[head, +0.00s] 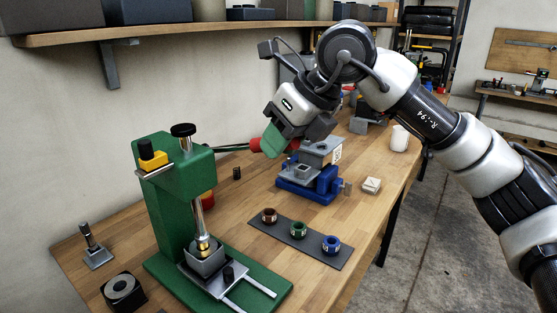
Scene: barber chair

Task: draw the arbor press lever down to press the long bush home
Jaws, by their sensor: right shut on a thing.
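The green arbor press (168,210) stands at the left of the bench in the head view. Its dark lever (232,147) sticks out to the right from the head, roughly level, and ends in a red grip (256,145). My right gripper (272,146) is shut on the red grip, whose far part is partly hidden behind the fingers. The bright ram (198,220) points down onto a brass-coloured bush (203,246) at the grey block (206,261) on the press base. I cannot tell how deep the bush sits. My left gripper is not in view.
A blue vise (308,190) stands right of the press. A dark strip (285,243) holds brown, green and blue rings. A shelf (200,31) runs above.

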